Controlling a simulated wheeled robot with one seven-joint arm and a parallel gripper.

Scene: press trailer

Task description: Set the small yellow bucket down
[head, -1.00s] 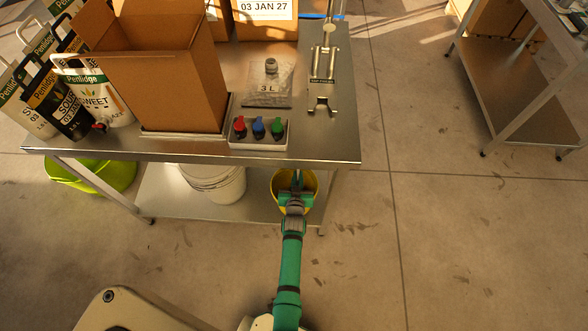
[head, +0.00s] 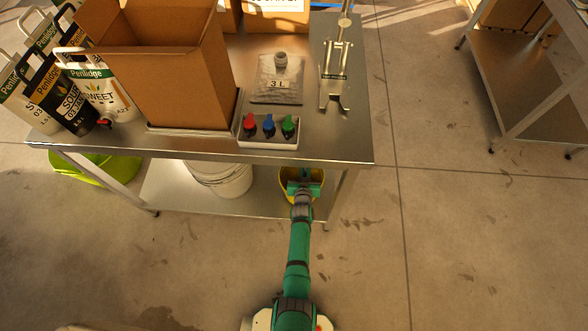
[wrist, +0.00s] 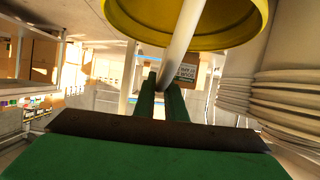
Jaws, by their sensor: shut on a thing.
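The small yellow bucket (head: 287,191) is at the right end under the steel table, in front of or over the lower shelf. The tabletop edge and my gripper (head: 304,184) hide part of it. In the wrist view the yellow bucket (wrist: 228,22) fills the top middle, and a pale bar crosses in front of it. My gripper (wrist: 165,88) is shut on the bucket there, though the exact grip point is unclear. I cannot tell whether the bucket touches the shelf.
A white bucket (head: 222,180) stands left on the lower shelf (head: 172,192). The steel table (head: 340,145) carries a cardboard box (head: 185,80), pouches and a tray of coloured taps (head: 269,143). A lime tub (head: 105,168) sits at far left.

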